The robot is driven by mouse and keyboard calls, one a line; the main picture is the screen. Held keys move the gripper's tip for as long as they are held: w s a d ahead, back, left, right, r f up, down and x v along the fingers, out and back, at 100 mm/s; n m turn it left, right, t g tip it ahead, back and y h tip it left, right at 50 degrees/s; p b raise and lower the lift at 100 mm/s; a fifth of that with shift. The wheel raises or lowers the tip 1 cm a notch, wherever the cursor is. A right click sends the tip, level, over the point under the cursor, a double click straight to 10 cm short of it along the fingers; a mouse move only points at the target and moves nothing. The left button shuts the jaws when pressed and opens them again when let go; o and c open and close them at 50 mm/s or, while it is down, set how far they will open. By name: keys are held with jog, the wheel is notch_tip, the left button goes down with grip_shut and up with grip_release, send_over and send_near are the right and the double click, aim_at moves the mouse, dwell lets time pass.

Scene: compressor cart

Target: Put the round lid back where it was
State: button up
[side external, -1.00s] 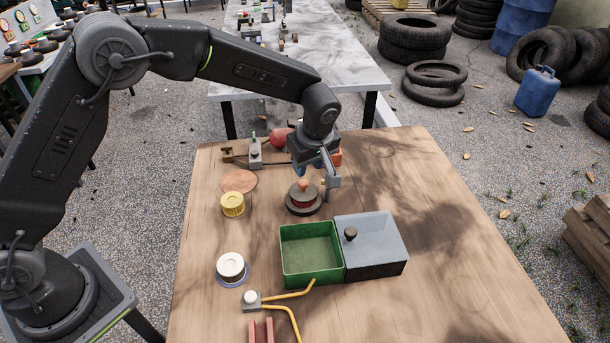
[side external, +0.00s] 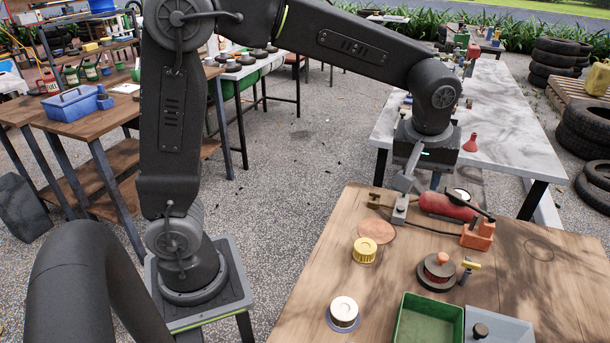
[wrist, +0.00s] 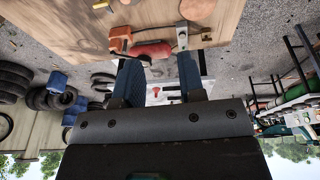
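A dark round piece with a red middle and an orange-brown knob (side external: 437,270) stands on the wooden table, right of centre in the side view. It is probably the round lid, but I cannot tell lid from base. A flat copper-coloured disc (side external: 377,231) lies bare further back, left of it. My gripper (side external: 407,190) is above the table's back edge, close to a grey block (side external: 399,214), apart from the knobbed piece. In the wrist view my gripper (wrist: 160,65) has its two blue fingers spread, with nothing visible between them.
A red tank (side external: 447,206) and an orange block (side external: 478,233) are at the back. The table's right side is clear.

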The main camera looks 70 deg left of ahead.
jog(key=s+a+r+m+t, duration=0.1)
jog(key=s+m, duration=0.3)
jog(key=s, duration=0.6)
jog(key=s+a+m+t+h, duration=0.1)
jog(key=s+a+m, duration=0.3)
jog(key=s, duration=0.6)
jog(key=shift+r+m+t, duration=0.4)
jog(key=shift+t, duration=0.1)
dwell(0.7)
